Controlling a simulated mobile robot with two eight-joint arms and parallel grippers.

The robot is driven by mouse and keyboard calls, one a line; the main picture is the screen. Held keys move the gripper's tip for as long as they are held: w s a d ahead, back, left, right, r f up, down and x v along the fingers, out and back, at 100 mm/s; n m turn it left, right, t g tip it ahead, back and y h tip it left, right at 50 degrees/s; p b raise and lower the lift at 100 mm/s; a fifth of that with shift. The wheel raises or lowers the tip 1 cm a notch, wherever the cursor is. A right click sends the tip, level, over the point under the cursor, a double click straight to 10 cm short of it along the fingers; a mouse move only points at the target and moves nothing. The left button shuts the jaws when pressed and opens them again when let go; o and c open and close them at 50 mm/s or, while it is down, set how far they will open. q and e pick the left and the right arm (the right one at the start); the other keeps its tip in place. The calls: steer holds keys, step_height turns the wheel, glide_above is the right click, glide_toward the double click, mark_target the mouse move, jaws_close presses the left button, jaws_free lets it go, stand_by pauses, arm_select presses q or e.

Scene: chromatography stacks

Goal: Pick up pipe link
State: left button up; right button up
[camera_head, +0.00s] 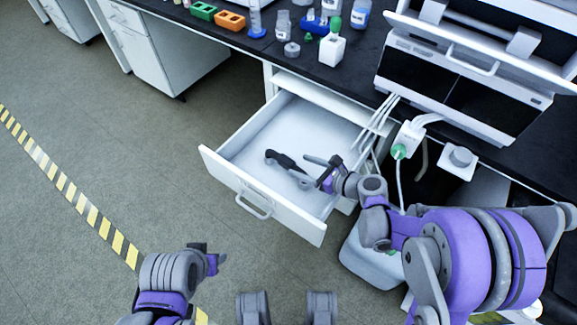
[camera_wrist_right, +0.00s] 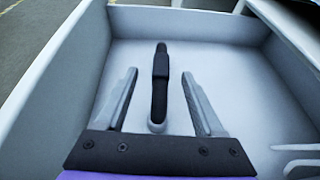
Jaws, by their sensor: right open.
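The pipe link (camera_head: 279,157) is a dark, slim piece lying on the floor of the open white drawer (camera_head: 228,170). In the right wrist view the pipe link (camera_wrist_right: 160,75) runs lengthwise between my fingers, black with a grey rounded near end. My right gripper (camera_head: 299,167) reaches into the drawer from the right. It is open, one finger on each side of the link, with a visible gap on both sides. My left gripper (camera_head: 208,258) is low at the left, outside the drawer and apart from the link; its jaws are too small to read.
The drawer walls surround the right gripper, and white cables (camera_head: 376,125) hang at the drawer's right side. The black bench top (camera_head: 300,62) above holds bottles, racks and a large instrument (camera_head: 455,85). The floor at the left is clear.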

mark_target(287, 160)
steer(key=x, duration=0.2)
steer(key=b+x, duration=0.1)
steer(key=x, duration=0.5)
steer(key=shift+d+f+b, duration=0.25)
steer(key=shift+b, duration=0.15)
jaws_close()
